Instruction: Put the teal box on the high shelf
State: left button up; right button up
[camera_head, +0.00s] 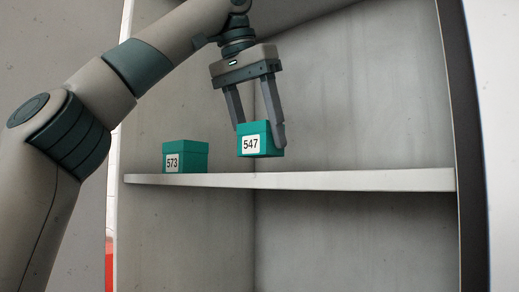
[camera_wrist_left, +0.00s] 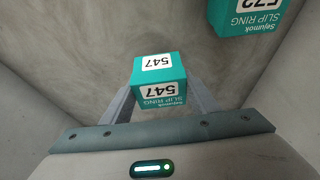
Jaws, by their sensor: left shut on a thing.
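A teal box labelled 547 (camera_head: 268,139) is held between the fingers of my left gripper (camera_head: 262,132), which points down and is shut on it. The box is above the shelf board (camera_head: 330,180), near its middle; a narrow gap seems to show under it. In the left wrist view the same box (camera_wrist_left: 158,81) sits between the fingertips (camera_wrist_left: 158,95), its labels upside down, with "SLIP RING" printed on it. A second teal box labelled 573 (camera_head: 193,155) stands on the shelf to the left, and it shows at the top right of the left wrist view (camera_wrist_left: 243,18). My right gripper is out of view.
The shelf is inside a grey cabinet with a back wall (camera_head: 350,80) and a right side panel (camera_head: 472,150). The board right of the held box is clear. The space below the board looks empty. A red thing (camera_head: 109,265) shows at the lower left.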

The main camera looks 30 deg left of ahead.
aim_at(261, 157)
pick_arm(q)
jog(key=shift+a+f, duration=0.1)
jog(key=shift+f, duration=1.45)
jog(key=o, duration=1.1)
jog(key=shift+f, duration=0.15)
jog(key=shift+c, duration=0.2)
jog(key=v, duration=0.7)
jog(key=shift+r, duration=0.4)
jog(key=shift+s, duration=0.1)
